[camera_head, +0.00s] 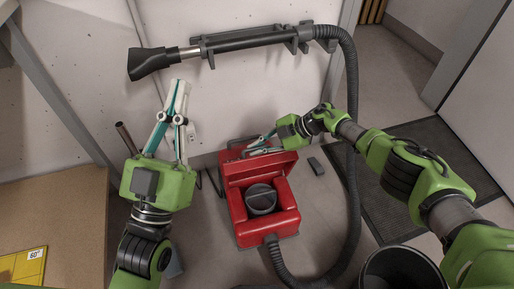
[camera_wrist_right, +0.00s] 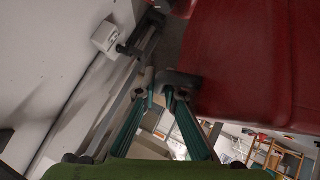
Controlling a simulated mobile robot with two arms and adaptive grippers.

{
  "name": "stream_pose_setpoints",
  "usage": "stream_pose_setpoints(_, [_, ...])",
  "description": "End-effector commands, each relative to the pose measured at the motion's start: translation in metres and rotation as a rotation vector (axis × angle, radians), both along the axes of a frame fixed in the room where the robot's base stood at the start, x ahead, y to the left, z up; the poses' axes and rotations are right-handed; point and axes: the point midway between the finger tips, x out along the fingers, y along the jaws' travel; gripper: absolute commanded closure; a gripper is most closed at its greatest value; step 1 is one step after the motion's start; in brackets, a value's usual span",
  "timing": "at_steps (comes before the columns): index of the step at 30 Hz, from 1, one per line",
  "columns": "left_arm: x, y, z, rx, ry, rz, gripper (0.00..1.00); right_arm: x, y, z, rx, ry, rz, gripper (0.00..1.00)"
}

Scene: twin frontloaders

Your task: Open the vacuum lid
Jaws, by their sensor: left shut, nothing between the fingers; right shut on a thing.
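The red vacuum (camera_head: 288,222) stands on the floor near the wall. Its red lid (camera_head: 250,171) is raised at the back, leaving the inside with a dark round canister (camera_head: 261,198) uncovered. My right gripper (camera_head: 252,149) is at the top edge of the lid. In the right wrist view my right gripper (camera_wrist_right: 160,88) is shut on a small dark part beside the large red surface (camera_wrist_right: 260,70); the exact contact is hard to see. My left gripper (camera_head: 181,84) is shut and empty, pointing up, left of the vacuum and below the wall-mounted nozzle.
A black nozzle (camera_head: 149,63) and wand hang on the wall, with a hose (camera_head: 352,130) running down to the vacuum. A dark bin (camera_head: 400,272) stands at the lower right. A wooden surface (camera_head: 75,210) is at left. A dark mat (camera_head: 425,175) lies at right.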

Motion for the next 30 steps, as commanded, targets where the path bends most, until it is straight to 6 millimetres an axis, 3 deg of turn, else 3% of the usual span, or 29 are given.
stream_pose_setpoints(23, [0.002, -0.004, 0.0, 0.005, 0.003, -0.006, 1.0, 0.006, -0.003, 0.0, -0.006, -0.017, -0.01, 1.0])
stream_pose_setpoints(26, [0.01, -0.017, 0.0, 0.029, 0.01, -0.023, 1.0, 0.006, -0.003, 0.0, -0.006, -0.017, -0.01, 1.0])
stream_pose_setpoints(30, [0.029, -0.057, -0.002, 0.118, 0.029, -0.072, 1.0, 0.006, -0.004, 0.0, -0.006, -0.017, -0.01, 1.0])
